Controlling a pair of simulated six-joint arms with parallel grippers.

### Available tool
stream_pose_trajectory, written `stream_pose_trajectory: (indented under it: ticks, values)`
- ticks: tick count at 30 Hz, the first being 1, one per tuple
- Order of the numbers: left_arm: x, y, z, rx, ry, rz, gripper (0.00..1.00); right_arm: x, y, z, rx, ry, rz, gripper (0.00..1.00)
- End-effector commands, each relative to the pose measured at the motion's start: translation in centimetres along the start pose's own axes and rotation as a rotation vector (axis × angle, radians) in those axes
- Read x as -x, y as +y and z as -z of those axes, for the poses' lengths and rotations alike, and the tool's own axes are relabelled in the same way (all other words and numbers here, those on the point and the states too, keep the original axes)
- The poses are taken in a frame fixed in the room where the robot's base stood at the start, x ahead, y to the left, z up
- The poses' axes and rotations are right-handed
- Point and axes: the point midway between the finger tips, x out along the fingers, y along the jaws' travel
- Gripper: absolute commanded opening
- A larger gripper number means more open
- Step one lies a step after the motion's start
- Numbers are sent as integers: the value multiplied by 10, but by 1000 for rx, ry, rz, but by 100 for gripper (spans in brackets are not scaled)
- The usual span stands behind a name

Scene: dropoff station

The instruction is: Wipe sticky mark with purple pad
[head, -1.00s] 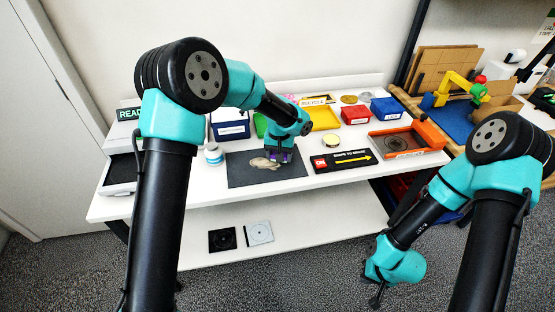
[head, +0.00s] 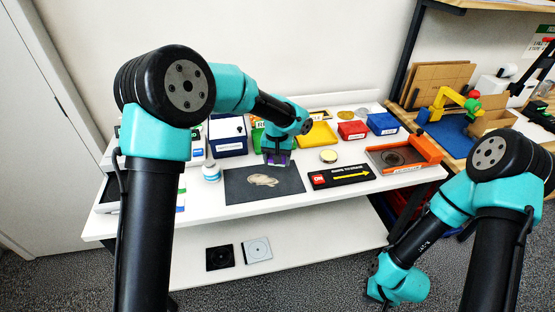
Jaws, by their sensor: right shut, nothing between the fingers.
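The sticky mark (head: 262,181) is a pale beige smear on the dark grey mat (head: 235,196) on the white table. My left gripper (head: 277,161) is over the mat's far edge, behind and slightly right of the mark. Its dark fingers appear closed on the purple pad (head: 285,161), which shows only in small patches around them. I cannot tell whether the pad touches the mat; it is apart from the mark. My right gripper (head: 383,296) hangs low in front of the table at the right, shut and empty, partly hidden by its own wrist.
A white jar (head: 211,172) stands left of the mat. A black arrow sign (head: 341,176) and a round tin (head: 328,156) are to its right. An orange-framed tray (head: 420,150) is further right. Blue (head: 228,142), yellow (head: 319,135) and red (head: 352,130) bins line the back.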

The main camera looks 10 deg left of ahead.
Motion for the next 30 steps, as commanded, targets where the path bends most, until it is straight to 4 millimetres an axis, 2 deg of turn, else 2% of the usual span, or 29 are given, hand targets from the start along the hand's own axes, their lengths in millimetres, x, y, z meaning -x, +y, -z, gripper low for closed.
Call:
stream_pose_trajectory:
  ticks: [20, 30]
  values:
    - [-7, 3, 0, -5, -1, 0, 37, 0, 0, 0, 0, 0, 0, 0]
    - [-34, 7, 0, -11, -3, 1, 37, 0, 0, 0, 0, 0, 0, 0]
